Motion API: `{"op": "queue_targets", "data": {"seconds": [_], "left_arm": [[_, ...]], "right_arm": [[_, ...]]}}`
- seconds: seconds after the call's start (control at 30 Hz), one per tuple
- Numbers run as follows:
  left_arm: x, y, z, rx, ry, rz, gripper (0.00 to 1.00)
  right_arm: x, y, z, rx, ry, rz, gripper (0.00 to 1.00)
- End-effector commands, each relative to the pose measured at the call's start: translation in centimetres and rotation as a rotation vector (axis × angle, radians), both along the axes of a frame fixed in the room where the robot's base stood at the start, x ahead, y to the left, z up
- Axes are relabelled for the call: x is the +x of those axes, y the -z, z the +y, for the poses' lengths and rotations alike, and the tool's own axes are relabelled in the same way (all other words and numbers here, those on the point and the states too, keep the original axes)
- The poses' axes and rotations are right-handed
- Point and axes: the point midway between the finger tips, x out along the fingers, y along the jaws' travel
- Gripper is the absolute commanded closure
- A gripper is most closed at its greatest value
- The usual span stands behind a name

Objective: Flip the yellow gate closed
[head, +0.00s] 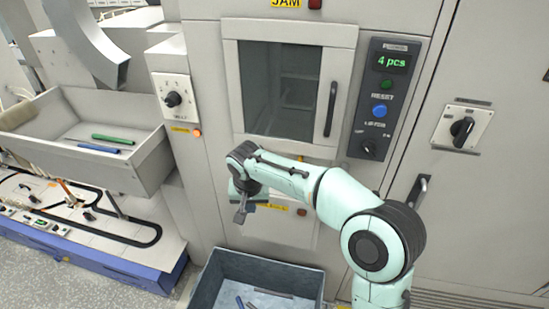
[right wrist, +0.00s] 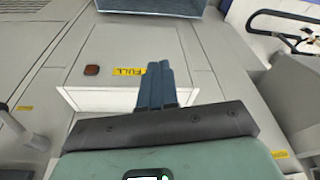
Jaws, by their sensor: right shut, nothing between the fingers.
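I cannot make out a yellow gate for certain. A small orange-brown upright piece (head: 65,190) stands by the black track at the left in the head view; it is too small to tell what it is. My right gripper (head: 240,214) hangs in front of the machine's lower panel, below the glass door, well to the right of that track. In the right wrist view its fingers (right wrist: 161,84) are together with nothing between them, over a panel with a yellow FULL label (right wrist: 129,72). My left gripper is not in view.
The black track (head: 130,232) runs over a low bench at the left. A grey trough (head: 70,165) with green and blue sticks juts out above it. A blue-grey bin (head: 262,266) holding sticks stands below my right gripper. A control panel (head: 385,100) reads "4 pcs".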

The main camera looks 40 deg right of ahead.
Motion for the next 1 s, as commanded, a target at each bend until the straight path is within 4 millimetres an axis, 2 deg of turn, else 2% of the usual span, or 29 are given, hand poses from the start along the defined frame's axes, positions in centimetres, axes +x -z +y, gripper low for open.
{"op": "queue_targets", "data": {"seconds": [0.03,0.1,0.2,0.3,0.43,0.77,0.87,1.0], "left_arm": [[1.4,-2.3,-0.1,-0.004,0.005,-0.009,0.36],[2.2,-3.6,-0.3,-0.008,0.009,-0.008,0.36],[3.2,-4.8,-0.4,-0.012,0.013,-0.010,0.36],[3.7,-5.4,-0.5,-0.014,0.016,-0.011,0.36],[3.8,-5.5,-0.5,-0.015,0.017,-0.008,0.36],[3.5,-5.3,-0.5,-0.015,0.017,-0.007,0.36],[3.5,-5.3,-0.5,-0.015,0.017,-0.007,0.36],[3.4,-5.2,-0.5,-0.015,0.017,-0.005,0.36]], "right_arm": [[0.4,-5.9,-1.0,-0.028,0.051,-0.037,1.00],[-0.2,-10.7,-2.2,-0.058,0.123,-0.056,1.00],[-1.2,-15.5,-3.5,-0.088,0.205,-0.077,1.00],[-2.0,-18.1,-4.3,-0.103,0.259,-0.090,1.00],[-2.5,-19.0,-4.6,-0.109,0.284,-0.091,1.00],[-2.5,-18.6,-4.6,-0.109,0.283,-0.086,1.00],[-2.4,-17.8,-4.8,-0.110,0.283,-0.084,1.00],[-1.9,-15.6,-5.5,-0.110,0.284,-0.081,1.00]]}}
